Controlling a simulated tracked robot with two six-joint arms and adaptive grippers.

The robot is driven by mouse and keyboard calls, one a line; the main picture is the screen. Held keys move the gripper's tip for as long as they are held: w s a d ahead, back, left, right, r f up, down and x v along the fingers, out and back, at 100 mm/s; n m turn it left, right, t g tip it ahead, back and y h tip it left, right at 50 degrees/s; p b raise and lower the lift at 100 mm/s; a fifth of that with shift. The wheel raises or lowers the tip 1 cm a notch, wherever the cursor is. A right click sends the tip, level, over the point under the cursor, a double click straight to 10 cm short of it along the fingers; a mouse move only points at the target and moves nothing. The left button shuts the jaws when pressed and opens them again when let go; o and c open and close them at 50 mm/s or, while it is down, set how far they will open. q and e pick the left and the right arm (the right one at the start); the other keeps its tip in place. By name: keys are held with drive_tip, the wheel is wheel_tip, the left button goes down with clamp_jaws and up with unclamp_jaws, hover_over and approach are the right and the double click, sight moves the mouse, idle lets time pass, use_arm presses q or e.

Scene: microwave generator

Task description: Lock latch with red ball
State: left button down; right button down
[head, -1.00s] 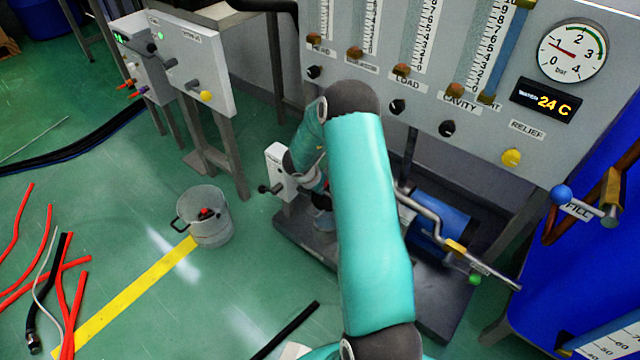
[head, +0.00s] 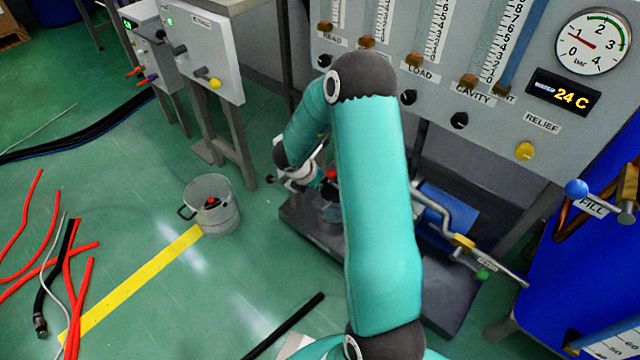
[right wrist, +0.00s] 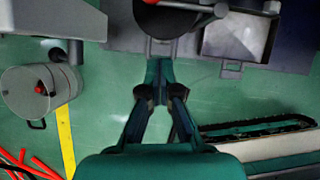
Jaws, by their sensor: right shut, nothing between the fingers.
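A small red ball (right wrist: 151,2) shows at the top edge of the right wrist view, over a dark round part with a grey lever (right wrist: 188,7). In the head view a red spot (head: 331,173) beside my right wrist seems to be the same ball. My right gripper (right wrist: 159,72) is shut and empty. Its fingertips point toward the dark round part and look apart from the ball. In the head view the right gripper (head: 326,187) is partly hidden by my teal arm. The latch itself is cut off or hidden. My left gripper is not in view.
A metal pot (head: 222,212) with a red-knobbed part inside stands on the green floor at left. The gauge panel (head: 400,60) stands behind my arm. Red hoses (head: 75,290) lie at far left.

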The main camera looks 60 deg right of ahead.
drive_tip(key=p+v, duration=0.1)
drive_tip(key=v, duration=0.3)
drive_tip(key=shift+a, duration=0.1)
idle(0.4)
